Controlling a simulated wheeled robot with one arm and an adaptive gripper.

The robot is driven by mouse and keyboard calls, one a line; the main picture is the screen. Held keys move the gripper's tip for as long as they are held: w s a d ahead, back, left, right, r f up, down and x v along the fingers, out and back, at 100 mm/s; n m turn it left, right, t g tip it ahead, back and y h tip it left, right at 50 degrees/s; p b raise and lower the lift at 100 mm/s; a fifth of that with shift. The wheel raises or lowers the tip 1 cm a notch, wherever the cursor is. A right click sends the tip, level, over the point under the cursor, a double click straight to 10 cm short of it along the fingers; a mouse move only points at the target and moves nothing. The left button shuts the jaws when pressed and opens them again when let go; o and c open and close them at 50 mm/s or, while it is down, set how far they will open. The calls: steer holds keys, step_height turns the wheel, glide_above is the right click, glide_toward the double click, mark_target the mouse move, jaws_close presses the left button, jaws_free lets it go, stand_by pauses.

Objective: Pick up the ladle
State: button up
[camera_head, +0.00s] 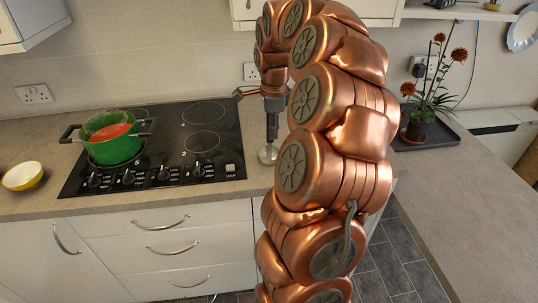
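My gripper (272,126) hangs pointing down over the worktop, just right of the hob. It is small and dark in this view, and part of it is hidden by my copper arm. A silvery rounded piece (267,154) shows at its lower end, at worktop height; it may be the bowl of the ladle, but it is too small to be sure. No other ladle is visible. I cannot tell whether the fingers are open or shut, or whether they touch this piece.
A green pot (115,150) with orange-red contents stands on the black hob (200,112). A yellow bowl (22,176) is at the far left. A potted plant (415,130) stands on a dark tray (447,135) at right. The right worktop (470,195) is clear.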

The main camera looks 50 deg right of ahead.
mark_target(272, 143)
jaws_close()
stand_by(0.4)
steer(key=shift+r+b, duration=0.6)
steer(key=shift+r, duration=0.45)
steer(key=shift+r+b, duration=0.35)
steer(key=shift+r, duration=0.35)
steer(key=s+a+b, duration=0.2)
steer(key=s+a, duration=0.2)
steer(key=a, duration=0.2)
steer(key=s+a+r+b, duration=0.1)
steer(key=s+a+b, duration=0.1)
steer(key=s+a, duration=0.2)
steer(key=a, duration=0.3)
steer(key=shift+s+a+r+b, duration=0.25)
steer(key=shift+a+b, duration=0.05)
